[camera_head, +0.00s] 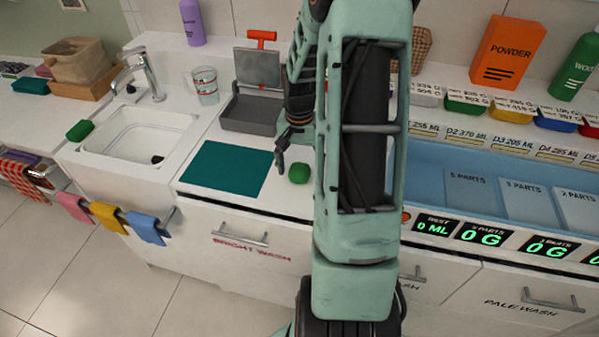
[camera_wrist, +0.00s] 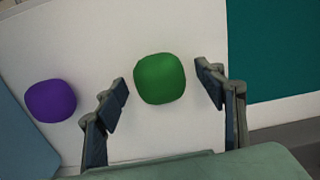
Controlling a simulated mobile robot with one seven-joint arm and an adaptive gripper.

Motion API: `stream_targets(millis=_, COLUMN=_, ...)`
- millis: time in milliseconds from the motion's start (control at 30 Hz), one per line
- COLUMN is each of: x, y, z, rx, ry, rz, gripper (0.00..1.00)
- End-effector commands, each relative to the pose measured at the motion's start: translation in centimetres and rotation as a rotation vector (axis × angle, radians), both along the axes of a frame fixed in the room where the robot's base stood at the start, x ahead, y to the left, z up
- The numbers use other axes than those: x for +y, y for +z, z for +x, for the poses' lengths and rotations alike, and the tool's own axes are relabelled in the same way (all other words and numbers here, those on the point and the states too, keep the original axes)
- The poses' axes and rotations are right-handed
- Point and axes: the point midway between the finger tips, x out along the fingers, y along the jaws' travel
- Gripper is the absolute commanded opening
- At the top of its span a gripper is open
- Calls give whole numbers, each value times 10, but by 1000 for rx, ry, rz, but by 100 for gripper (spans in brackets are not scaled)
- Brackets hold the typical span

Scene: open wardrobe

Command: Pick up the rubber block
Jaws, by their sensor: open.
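A rounded green block (camera_head: 299,173) sits on the white counter just right of the teal mat. In the wrist view this green block (camera_wrist: 159,78) lies between the two fingers of my gripper (camera_wrist: 162,80), with a gap on each side. A rounded purple block (camera_wrist: 50,100) lies on the counter left of the gripper; my arm hides it in the head view. The frames do not show which of these is rubber. My gripper (camera_head: 284,154) is open and empty, pointing down near the green block; its height above the counter is unclear.
The teal mat (camera_head: 228,171) lies left of the gripper. A grey open box (camera_head: 252,112) stands behind it. The sink (camera_head: 142,140) has a green sponge-like piece (camera_head: 80,130) on its left edge. A blue tray (camera_head: 450,185) lies to the right.

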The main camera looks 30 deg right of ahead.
Motion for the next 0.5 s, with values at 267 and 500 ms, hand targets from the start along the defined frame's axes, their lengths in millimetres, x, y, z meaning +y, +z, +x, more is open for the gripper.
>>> stream_targets(millis=267, x=0, y=0, z=0, rx=0, ry=0, rz=0, gripper=44)
stream_targets(millis=500, x=0, y=1, z=0, rx=0, ry=0, rz=0, gripper=18)
